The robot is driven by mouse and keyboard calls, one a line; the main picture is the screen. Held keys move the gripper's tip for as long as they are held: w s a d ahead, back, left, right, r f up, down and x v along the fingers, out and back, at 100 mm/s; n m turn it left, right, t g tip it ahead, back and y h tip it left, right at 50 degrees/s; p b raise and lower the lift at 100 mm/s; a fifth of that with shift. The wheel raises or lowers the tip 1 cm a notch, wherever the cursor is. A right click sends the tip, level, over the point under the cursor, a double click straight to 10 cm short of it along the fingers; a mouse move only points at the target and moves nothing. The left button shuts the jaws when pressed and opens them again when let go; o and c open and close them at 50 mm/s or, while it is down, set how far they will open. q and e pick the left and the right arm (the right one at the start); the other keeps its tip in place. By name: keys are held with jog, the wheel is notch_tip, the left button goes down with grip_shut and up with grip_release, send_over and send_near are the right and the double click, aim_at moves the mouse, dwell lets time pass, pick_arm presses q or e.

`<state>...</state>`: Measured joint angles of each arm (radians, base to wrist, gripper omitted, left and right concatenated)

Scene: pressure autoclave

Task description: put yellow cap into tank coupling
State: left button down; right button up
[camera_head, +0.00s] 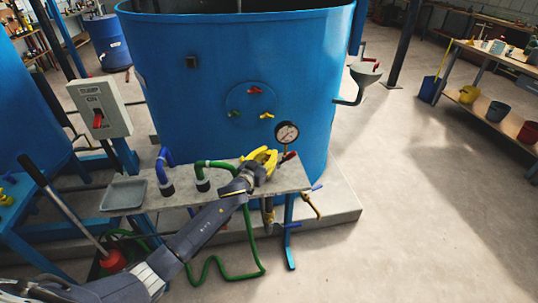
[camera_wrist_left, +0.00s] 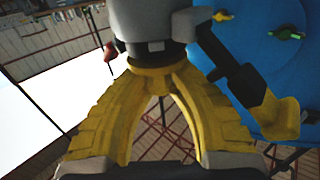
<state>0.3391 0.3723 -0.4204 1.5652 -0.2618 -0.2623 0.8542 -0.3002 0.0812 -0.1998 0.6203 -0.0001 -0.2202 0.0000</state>
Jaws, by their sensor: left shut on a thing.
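My left gripper (camera_head: 262,160) has yellow fingers and is above the right part of the bench, in front of the blue tank. In the left wrist view its fingers (camera_wrist_left: 158,77) are closed on the yellow cap, a grey and black body (camera_wrist_left: 150,28) with a dark lever ending in a yellow tip (camera_wrist_left: 277,117). In the head view I cannot separate the cap from the fingers. The tank couplings sit on a round blue plate: red on top, green at left, yellow (camera_head: 267,115) at lower right. The cap is apart from the plate. My right gripper is not in view.
A pressure gauge (camera_head: 287,132) and a red handle (camera_head: 290,155) are close beside my left gripper. Blue (camera_head: 165,168) and green (camera_head: 213,166) hoses stand on the bench (camera_head: 180,196) to its left, near a grey tray (camera_head: 124,195). A funnel (camera_head: 364,78) sticks out at the tank's right.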

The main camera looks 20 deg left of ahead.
pick_arm(q)
jog(key=shift+f, duration=0.3)
